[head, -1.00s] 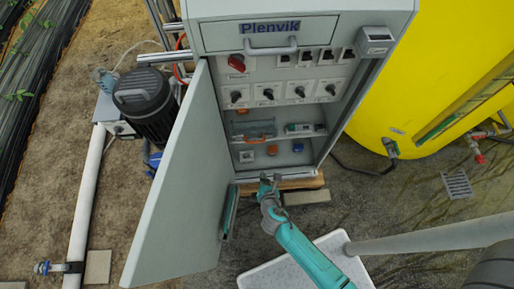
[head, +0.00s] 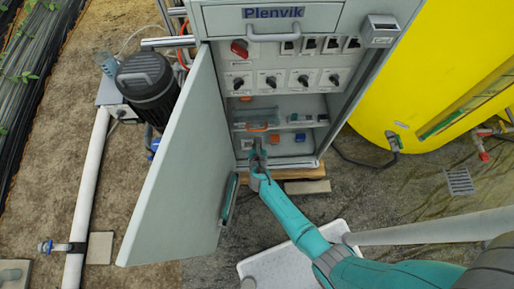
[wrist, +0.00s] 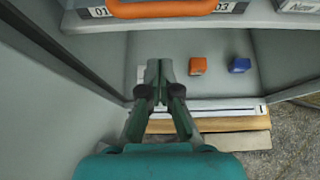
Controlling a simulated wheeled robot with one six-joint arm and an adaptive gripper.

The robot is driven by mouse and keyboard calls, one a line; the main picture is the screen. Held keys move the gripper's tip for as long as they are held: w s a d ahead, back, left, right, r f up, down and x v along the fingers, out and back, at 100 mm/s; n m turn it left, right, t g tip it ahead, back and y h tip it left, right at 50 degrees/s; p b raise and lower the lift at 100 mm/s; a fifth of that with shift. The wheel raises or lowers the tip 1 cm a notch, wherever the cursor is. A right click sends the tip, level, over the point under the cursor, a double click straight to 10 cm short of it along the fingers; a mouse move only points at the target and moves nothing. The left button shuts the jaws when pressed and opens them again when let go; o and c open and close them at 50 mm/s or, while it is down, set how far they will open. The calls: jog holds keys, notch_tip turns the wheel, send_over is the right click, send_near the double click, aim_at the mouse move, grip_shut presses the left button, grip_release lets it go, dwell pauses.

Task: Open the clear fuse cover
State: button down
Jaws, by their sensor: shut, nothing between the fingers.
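The clear fuse cover (head: 255,118) is a see-through flap with an orange handle, on the shelf inside the open cabinet, below the row of black knobs. It appears closed over its fuse row. My gripper (head: 257,146) is shut and empty. It reaches into the lower cabinet bay, below the handle and apart from it. In the wrist view its fingertips (wrist: 159,66) are together, pointing at the bay.
The cabinet door (head: 178,165) stands open on the left, close beside my arm. An orange block (wrist: 198,66) and a blue block (wrist: 240,64) are at the right in the bay. A yellow tank (head: 420,70) stands right of the cabinet.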

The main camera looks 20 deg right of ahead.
aim_at(256, 121)
jog(key=shift+w+d+r, duration=0.2)
jog(key=shift+w+r, duration=0.35)
jog(key=shift+r, duration=0.25)
jog(key=shift+w+d+r, duration=0.15)
jog(key=shift+w+r, duration=0.4)
jog(key=shift+r, duration=0.2)
jog(key=shift+r, duration=0.3)
